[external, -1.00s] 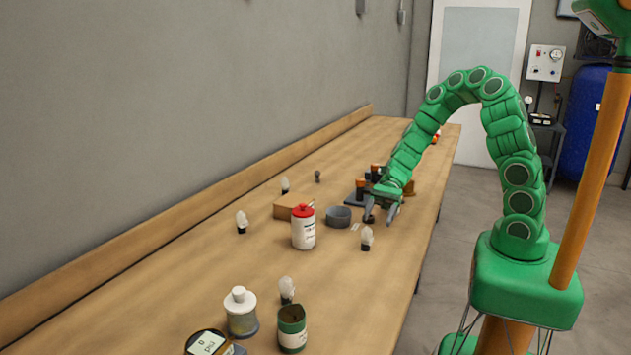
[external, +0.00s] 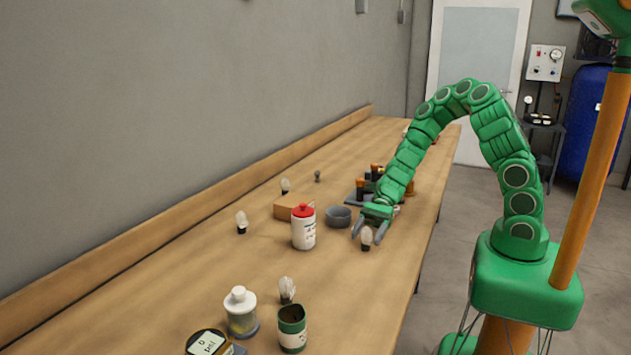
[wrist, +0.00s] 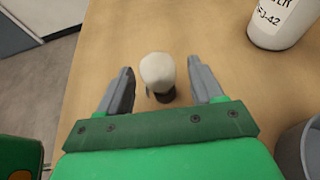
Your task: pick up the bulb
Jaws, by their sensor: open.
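A bulb (external: 366,236) with a pale rounded top and a dark base stands upright on the wooden bench near its right edge. In the wrist view the same bulb (wrist: 157,72) sits between the two grey fingers, with a gap on both sides. My gripper (external: 368,232) is open and low over the bench at this bulb; the wrist view shows its spread fingertips (wrist: 162,75). Other similar bulbs stand on the bench: one at the left (external: 241,222), one at the front (external: 287,289) and one farther back (external: 285,186).
A white bottle with a red cap (external: 303,229) and a grey bowl (external: 339,217) stand left of my gripper. A cardboard-coloured box (external: 292,207) is behind the bottle. A green can (external: 292,329) and a capped jar (external: 241,313) stand at the front. The bench between them is clear.

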